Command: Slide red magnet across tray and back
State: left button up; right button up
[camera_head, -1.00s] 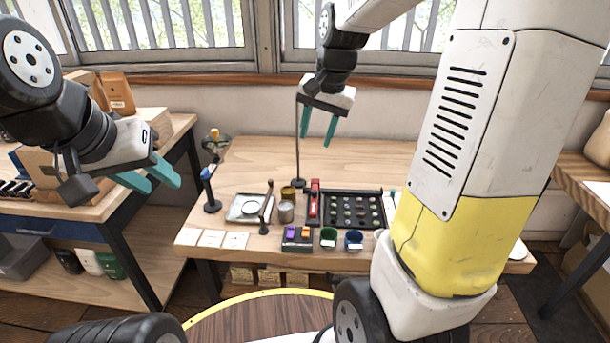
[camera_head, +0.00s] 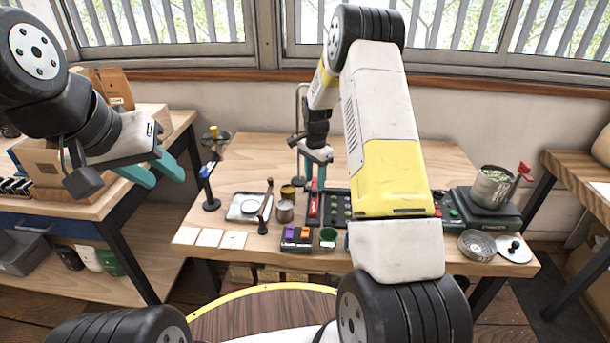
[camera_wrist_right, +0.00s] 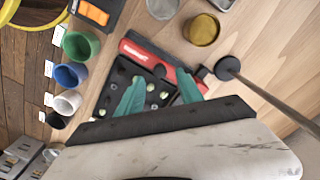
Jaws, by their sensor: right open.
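The red magnet (camera_head: 314,212) is a red bar with a pale label, lying along the left edge of the black tray (camera_head: 339,224). The tray holds rows of beans; my right arm hides its right side in the head view. My right gripper (camera_head: 315,187) is open, pointing down above the tray's left part. In the right wrist view the red magnet (camera_wrist_right: 151,56) runs diagonally beyond the fingertips (camera_wrist_right: 160,83), one finger overlapping its lower end; contact cannot be told. The tray (camera_wrist_right: 110,92) lies below the other finger. My left gripper (camera_head: 168,181) is open and empty at the left.
A thin stand (camera_wrist_right: 228,68) rises close beside the magnet. A brass cup (camera_wrist_right: 202,29) and a metal cup (camera_head: 285,212) are left of it. Colour cups (camera_wrist_right: 81,44) and a block holder (camera_head: 296,238) line the tray's front. A scale (camera_head: 486,212) stands right.

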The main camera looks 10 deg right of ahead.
aim_at(315, 190)
jog(key=shift+f, duration=1.9)
grip_shut()
